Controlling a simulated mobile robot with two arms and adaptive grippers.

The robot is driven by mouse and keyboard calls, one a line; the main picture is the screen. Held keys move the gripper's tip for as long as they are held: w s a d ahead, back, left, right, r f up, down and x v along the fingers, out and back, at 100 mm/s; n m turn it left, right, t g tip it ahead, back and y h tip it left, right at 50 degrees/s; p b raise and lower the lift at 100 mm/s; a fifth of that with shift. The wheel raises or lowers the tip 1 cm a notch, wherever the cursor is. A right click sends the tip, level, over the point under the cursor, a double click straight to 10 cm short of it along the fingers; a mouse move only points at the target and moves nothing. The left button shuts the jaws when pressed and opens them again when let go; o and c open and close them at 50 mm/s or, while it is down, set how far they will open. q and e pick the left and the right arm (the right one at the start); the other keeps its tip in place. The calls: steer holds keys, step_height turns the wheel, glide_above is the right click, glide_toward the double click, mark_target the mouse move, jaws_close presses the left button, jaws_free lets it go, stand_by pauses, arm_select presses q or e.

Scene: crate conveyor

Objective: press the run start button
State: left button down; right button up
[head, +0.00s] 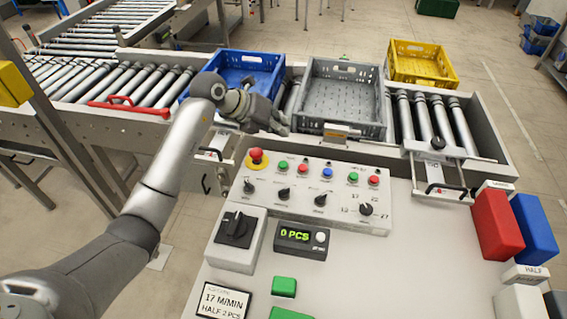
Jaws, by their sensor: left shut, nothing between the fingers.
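A light control panel (318,215) stands on the worktop beside the conveyor. Its upper row has a red mushroom button on a yellow base (256,156), a left green button (283,165), a blue button (327,173), a right green button (353,177) and a red button (373,180). The small labels are unreadable, so I cannot tell which green button is run start. My left gripper (284,127) is shut and empty, in front of the crates and beyond the panel's far edge in the picture. It appears apart from the buttons. My right gripper is out of view.
Blue (268,62), grey (345,127) and yellow (420,65) crates are on or by the roller conveyor (462,128). A grey switch box (236,255), "0 PCS" display (300,237), green blocks (284,286), red block (496,225) and blue block (534,229) occupy the worktop.

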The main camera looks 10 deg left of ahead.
arm_select(q)
steer(key=f+b, duration=0.1)
steer(key=f, duration=0.1)
steer(key=b, duration=0.5)
glide_above(281, 161)
step_height(281, 161, down, 6)
steer(key=shift+f, duration=0.45)
stand_by(0.8)
steer(key=shift+f+b, duration=0.35)
